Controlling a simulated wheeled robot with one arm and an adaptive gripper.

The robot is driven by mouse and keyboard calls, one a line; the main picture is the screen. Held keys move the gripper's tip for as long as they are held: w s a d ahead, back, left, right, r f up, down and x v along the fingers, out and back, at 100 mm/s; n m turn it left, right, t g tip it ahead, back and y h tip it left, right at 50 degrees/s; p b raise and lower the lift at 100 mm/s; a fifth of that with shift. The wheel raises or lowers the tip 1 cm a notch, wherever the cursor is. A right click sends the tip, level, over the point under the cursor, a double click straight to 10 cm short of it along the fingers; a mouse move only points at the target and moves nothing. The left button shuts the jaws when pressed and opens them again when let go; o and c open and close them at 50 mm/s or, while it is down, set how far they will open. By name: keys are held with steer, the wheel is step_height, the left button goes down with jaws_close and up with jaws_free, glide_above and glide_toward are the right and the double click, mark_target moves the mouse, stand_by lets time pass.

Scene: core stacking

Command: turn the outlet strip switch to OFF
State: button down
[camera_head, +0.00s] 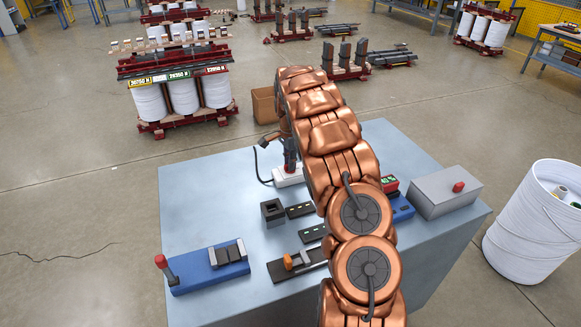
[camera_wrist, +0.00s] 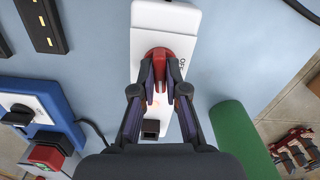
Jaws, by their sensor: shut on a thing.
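The white outlet strip (camera_wrist: 165,16) lies on the blue-grey table and runs up and down in the wrist view. Its red switch (camera_wrist: 158,53) sits between my fingertips, with dark lettering printed on the strip to its right. A dark square socket shows nearer my palm. My gripper (camera_wrist: 158,72) is shut on the red switch, and the fingers hide part of it, so I cannot tell its setting. In the head view part of the strip (camera_head: 288,178) shows behind my copper arm, with my gripper (camera_head: 290,163) over it.
A green cylinder (camera_wrist: 243,140) is close on the right in the wrist view. A blue unit with a red button (camera_wrist: 48,155) is at the left. On the table (camera_head: 205,200) stand a grey box (camera_head: 440,194), a lever-fitted blue base (camera_head: 212,275) and black blocks (camera_head: 272,212).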

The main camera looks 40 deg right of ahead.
steer(key=n+b, duration=0.3)
steer(key=b, duration=0.1)
steer(key=shift+f+n, duration=0.3)
steer(key=shift+n, duration=0.1)
steer(key=n+b, duration=0.4)
steer(key=shift+r, duration=0.1)
steer(key=n+b, duration=0.2)
steer(key=n, duration=0.2)
steer(key=shift+r+n, duration=0.1)
steer(key=shift+n, duration=0.3)
steer(key=shift+r+n+b, duration=0.1)
steer(key=shift+n+b, duration=0.4)
steer(key=shift+n, duration=1.1)
steer(key=c, duration=1.2)
jaws_free()
